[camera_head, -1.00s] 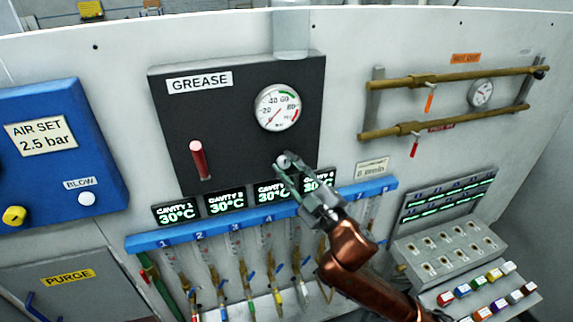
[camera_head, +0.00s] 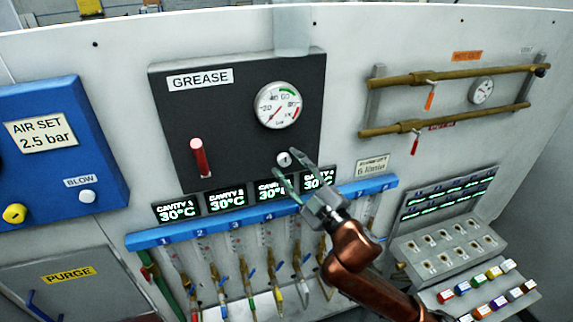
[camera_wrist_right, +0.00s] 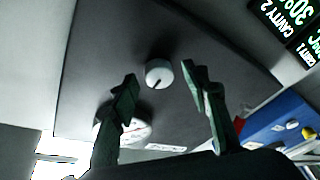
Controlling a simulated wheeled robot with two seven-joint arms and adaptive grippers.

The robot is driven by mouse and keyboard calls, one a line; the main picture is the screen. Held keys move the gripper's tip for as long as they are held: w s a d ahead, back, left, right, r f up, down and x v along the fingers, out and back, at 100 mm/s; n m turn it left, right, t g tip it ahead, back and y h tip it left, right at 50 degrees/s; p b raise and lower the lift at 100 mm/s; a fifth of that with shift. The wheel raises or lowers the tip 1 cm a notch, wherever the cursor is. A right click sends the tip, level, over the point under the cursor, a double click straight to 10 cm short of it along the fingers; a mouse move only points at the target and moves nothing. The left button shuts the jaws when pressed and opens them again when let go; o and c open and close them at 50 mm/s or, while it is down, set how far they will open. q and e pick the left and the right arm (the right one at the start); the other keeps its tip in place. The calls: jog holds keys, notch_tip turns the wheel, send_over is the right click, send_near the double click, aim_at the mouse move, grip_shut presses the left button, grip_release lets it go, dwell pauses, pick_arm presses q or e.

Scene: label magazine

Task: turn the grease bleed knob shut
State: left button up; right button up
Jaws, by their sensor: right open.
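The grease bleed knob (camera_head: 284,158) is a small light round knob on the dark grease panel (camera_head: 235,140), below the pressure gauge (camera_head: 278,106). In the right wrist view the knob (camera_wrist_right: 159,73) is a white disc with a dark mark. It shows beyond and between the two fingertips of my right gripper (camera_wrist_right: 160,83). My right gripper (camera_head: 285,167) is open in the head view, its fingers apart on either side of the knob's lower right area. I see no contact with the knob. My left gripper is not in view.
A red lever (camera_head: 199,157) sits on the grease panel at left. Cavity displays (camera_head: 228,199) and a blue manifold (camera_head: 240,226) run just below. Brass pipes (camera_head: 455,77) are at right, and a blue air box (camera_head: 70,150) at left.

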jog(key=v, duration=1.1)
